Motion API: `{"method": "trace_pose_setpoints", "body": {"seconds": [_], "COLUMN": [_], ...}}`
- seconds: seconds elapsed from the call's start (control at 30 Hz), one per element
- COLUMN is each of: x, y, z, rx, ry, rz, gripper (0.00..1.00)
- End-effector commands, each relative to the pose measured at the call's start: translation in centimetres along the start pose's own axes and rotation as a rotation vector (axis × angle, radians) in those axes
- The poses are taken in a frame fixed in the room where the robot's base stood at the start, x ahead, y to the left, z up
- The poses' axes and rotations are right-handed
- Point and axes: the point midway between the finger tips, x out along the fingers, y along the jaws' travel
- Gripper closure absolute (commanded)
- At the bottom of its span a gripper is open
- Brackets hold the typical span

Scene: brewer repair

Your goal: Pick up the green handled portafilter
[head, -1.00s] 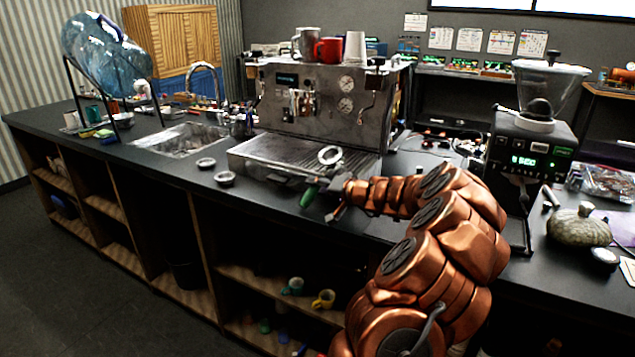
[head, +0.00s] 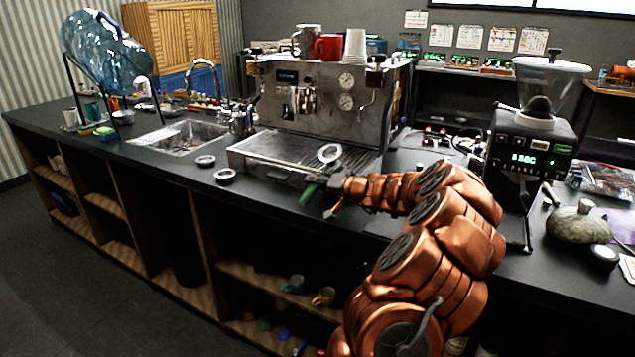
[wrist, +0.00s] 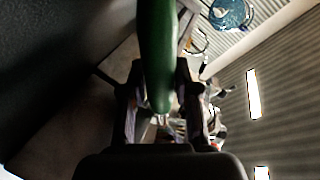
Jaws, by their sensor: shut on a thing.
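The green-handled portafilter (head: 309,194) is in my gripper (head: 322,184), in front of the espresso machine (head: 318,110). Its metal ring-shaped head (head: 330,153) stands up above the fingers, in front of the machine's drip tray. The exact contact of the fingers is dark and hard to see.
The black counter (head: 270,200) runs under the machine. Two small round pieces (head: 225,175) lie left of the gripper. A grinder (head: 530,150) stands right of my arm. A sink (head: 180,137) is further left. Open shelves with cups (head: 292,284) are below.

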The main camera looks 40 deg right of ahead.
Motion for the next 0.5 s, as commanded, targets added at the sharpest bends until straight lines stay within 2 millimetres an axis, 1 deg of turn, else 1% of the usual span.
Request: {"method": "trace_pose_setpoints", "body": {"seconds": [0.37, 0.5], "x": [-0.03, -0.15], "y": [-0.02, -0.47], "z": [-0.05, -0.38], "rx": [0.0, -0.001], "ry": [0.001, 0.001], "rz": [0.0, -0.001], "gripper": [1.0, 1.0]}}
